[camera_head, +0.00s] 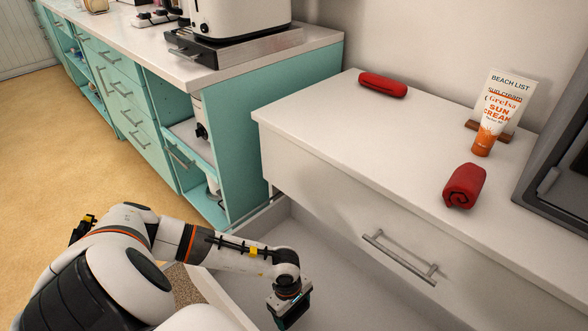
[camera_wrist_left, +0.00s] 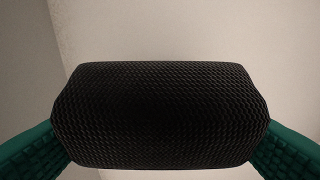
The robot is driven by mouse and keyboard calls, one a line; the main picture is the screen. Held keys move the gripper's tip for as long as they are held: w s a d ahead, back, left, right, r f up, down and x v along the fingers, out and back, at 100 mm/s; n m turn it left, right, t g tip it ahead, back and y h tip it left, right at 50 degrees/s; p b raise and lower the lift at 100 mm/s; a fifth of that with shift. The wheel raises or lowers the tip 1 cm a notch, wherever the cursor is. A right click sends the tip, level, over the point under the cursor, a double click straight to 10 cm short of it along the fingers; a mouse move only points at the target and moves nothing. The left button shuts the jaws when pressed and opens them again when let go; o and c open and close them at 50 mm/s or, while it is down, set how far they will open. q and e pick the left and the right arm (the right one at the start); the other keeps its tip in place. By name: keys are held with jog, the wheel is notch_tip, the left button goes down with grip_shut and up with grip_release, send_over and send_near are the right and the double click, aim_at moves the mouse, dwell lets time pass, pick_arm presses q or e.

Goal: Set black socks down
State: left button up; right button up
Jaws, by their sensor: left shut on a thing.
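The black socks (camera_wrist_left: 160,115) are a dark textured roll that fills the middle of the left wrist view. My left gripper (camera_head: 291,312) is shut on them, with a teal finger at each end of the roll. In the head view, the gripper points down over the pale interior of an open drawer (camera_head: 330,262) below the white dresser. The socks are hard to make out there. In the wrist view, pale surfaces show behind the socks; whether the socks touch anything below cannot be told. My right gripper is not in view.
The white dresser top (camera_head: 330,125) holds a red roll (camera_head: 464,186), a red case-like item (camera_head: 383,85), a sun cream tube (camera_head: 494,110) and a card (camera_head: 520,90) behind it. A drawer front with a metal handle (camera_head: 400,257) is right of my arm. Teal cabinets (camera_head: 270,135) stand behind.

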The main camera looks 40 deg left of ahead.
aim_at(293, 316)
pick_arm(q)
notch_tip(293, 316, down, 3)
jog(key=shift+f+b, duration=0.2)
jog(key=shift+b, duration=0.2)
jog(key=shift+r, duration=0.1)
jog(key=o, duration=1)
